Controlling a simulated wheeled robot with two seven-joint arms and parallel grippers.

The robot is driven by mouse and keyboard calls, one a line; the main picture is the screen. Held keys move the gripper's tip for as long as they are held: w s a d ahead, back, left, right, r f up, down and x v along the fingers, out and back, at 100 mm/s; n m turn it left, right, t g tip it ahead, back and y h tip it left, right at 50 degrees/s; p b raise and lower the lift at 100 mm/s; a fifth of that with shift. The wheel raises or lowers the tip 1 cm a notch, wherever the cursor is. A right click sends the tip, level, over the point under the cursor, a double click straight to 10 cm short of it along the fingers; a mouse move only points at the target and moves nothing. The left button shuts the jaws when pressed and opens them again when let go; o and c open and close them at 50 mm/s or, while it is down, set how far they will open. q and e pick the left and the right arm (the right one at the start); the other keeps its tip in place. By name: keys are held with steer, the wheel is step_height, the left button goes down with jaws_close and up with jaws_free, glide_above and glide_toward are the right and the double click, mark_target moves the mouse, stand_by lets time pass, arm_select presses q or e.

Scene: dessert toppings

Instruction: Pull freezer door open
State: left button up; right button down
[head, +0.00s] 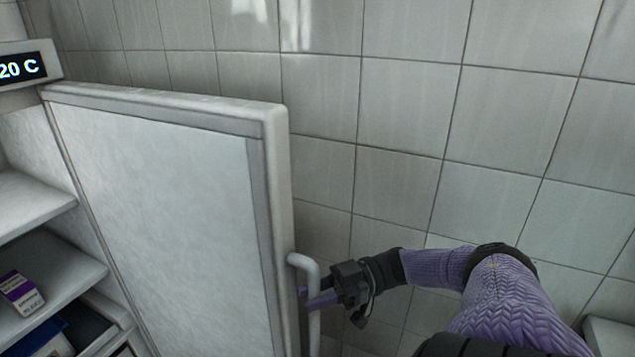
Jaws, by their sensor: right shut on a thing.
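The freezer door (165,200) stands swung open, its inner panel facing me and its hinge side at the left by the freezer body. A light grey bar handle (314,275) sticks out from the door's free edge at the lower middle. My right gripper (318,298) is shut on the handle, its fingers around the bar. The lower end of the handle runs out of the picture. My left gripper is not in view.
At the left, the open freezer shows shelves (55,268) with a small purple and white box (20,292) and a dark bin (82,328). A temperature display (22,68) sits above. A tiled wall (450,110) stands behind the door and arm. A pale surface (610,338) shows at the lower right corner.

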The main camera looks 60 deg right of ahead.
steer(key=shift+d, duration=0.35)
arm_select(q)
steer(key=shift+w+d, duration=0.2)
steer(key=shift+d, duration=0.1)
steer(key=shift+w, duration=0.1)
arm_select(e)
steer(key=c, duration=0.5)
jaws_free()
steer(key=shift+w, duration=0.1)
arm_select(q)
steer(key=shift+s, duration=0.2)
